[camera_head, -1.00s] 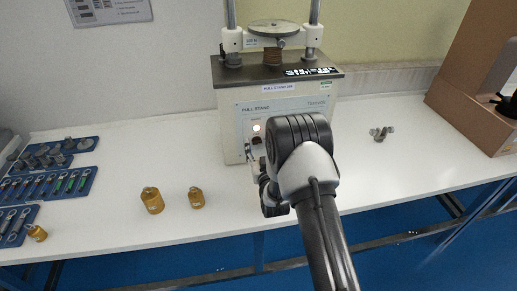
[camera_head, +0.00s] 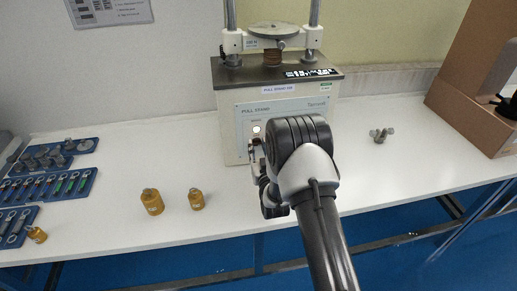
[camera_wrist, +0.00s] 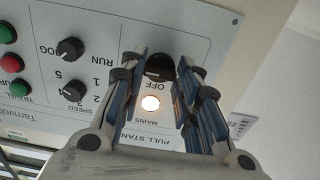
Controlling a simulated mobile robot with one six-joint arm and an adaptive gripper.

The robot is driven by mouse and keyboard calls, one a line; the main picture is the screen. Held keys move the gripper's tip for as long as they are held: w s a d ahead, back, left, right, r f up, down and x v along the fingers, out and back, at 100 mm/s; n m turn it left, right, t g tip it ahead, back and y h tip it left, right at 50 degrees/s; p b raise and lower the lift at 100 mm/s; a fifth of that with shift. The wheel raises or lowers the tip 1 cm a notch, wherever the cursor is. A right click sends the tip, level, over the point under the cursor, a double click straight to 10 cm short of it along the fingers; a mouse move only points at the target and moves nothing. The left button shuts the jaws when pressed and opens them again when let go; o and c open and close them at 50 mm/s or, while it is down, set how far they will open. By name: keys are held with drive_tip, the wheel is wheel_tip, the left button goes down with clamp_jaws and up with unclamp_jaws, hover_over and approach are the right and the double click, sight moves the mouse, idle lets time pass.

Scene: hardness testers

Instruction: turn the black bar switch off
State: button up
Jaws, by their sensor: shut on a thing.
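The pull stand (camera_head: 232,112) stands against the wall. Its panel also holds dark knobs (camera_wrist: 70,50) and red and green buttons (camera_wrist: 12,63). A cardboard box (camera_head: 470,115) stands far right.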

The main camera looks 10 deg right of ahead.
drive_tip(key=shift+n, duration=0.4)
drive_tip(key=n, duration=0.3)
drive_tip(key=shift+n, duration=0.3)
drive_tip(key=n, duration=0.4)
drive_tip(key=shift+n, duration=0.3)
drive_tip(key=n, duration=0.4)
drive_tip(key=shift+n, duration=2.5)
drive_tip(key=o, duration=1.1)
drive_tip(key=shift+c, duration=0.2)
